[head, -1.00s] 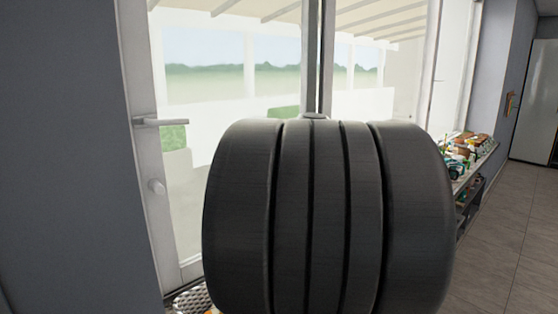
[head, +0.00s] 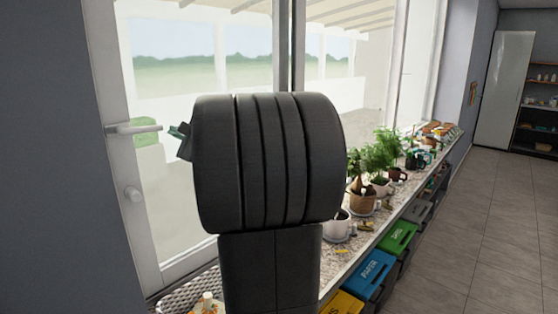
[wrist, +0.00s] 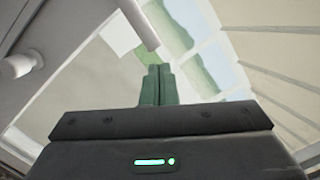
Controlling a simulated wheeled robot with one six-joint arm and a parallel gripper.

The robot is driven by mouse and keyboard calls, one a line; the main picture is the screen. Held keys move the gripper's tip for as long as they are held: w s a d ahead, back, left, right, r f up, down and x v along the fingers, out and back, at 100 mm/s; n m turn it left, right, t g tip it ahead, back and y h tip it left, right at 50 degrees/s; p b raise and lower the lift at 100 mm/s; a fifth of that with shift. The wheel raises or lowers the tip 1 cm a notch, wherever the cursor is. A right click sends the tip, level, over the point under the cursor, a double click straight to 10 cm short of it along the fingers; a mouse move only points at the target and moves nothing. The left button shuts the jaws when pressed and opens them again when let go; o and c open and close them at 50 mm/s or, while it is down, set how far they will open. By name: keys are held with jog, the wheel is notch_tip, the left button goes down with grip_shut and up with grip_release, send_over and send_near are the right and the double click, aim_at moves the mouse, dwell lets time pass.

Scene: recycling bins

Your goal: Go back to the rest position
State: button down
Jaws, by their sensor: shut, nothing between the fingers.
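My gripper (wrist: 158,72) shows in the wrist view with its two green fingers pressed together and nothing between them. It points toward the glass door and its white frame. In the head view my dark arm fills the middle and hides most of the gripper. Only a small green and black part of the gripper (head: 179,140) sticks out at the arm's left, close to the door handle (head: 134,128) in the picture. I cannot tell the gap between them.
A speckled counter (head: 338,262) with potted plants (head: 378,158) runs along the window at the right. Below it stand a yellow bin (head: 341,304), a blue bin (head: 372,272) and a green bin (head: 399,239). The tiled floor (head: 490,230) at the right is clear.

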jog(key=shift+s+a+r+p, duration=0.3)
jog(key=shift+s+a+r, duration=0.05)
jog(key=shift+a+r, duration=0.1)
jog(key=shift+f, duration=0.1)
